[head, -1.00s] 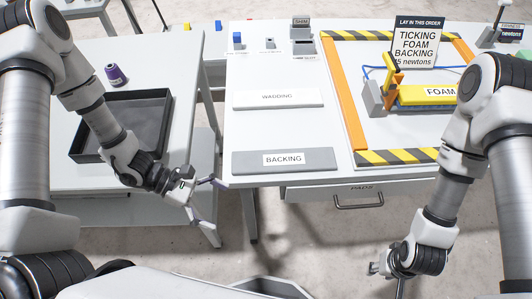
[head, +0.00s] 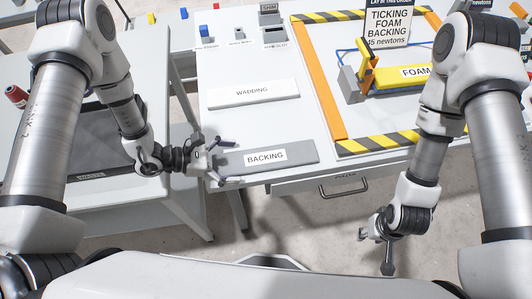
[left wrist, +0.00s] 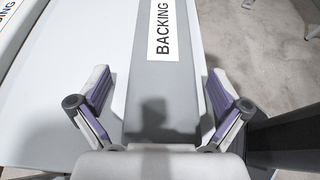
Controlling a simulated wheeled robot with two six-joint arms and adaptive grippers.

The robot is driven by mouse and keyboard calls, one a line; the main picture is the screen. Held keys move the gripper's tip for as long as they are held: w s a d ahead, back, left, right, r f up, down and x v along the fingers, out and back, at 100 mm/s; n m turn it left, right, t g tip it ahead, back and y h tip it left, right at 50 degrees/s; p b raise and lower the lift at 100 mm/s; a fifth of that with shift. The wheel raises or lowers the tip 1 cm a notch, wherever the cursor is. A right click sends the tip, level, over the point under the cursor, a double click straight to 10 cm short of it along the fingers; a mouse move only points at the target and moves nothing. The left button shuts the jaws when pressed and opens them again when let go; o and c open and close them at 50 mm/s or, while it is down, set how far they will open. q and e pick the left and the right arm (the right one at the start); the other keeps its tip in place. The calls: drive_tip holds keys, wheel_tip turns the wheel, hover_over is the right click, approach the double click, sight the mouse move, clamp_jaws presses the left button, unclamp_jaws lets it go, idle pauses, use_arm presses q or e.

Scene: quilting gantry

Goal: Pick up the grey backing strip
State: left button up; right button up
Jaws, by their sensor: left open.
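The grey backing strip (head: 290,156) lies flat near the front edge of the white table, with a white BACKING label facing up. Its left end is at my left gripper (head: 224,164), which is open and pointing right. In the left wrist view the strip (left wrist: 150,88) runs between the two spread fingers of the gripper (left wrist: 158,110), with a finger on either side and a gap to each. A shadow falls on the strip's near end. My right gripper (head: 376,238) hangs low in front of the table, away from the strip; its fingers are too small to judge.
A white WADDING strip (head: 254,92) lies behind the backing strip. To the right are a striped frame (head: 390,143), a yellow FOAM piece (head: 408,74) and an order sign (head: 388,22). A drawer handle (head: 343,188) juts below the table front. A dark tray (head: 92,135) stands left.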

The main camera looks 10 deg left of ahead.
use_arm(q)
drive_tip(key=shift+d, duration=0.15)
drive_tip(key=shift+s, duration=0.15)
drive_tip(key=shift+c, duration=1.1)
drive_tip(key=c, duration=1)
drive_tip(key=shift+o, duration=0.2)
drive_tip(key=shift+r, duration=0.1)
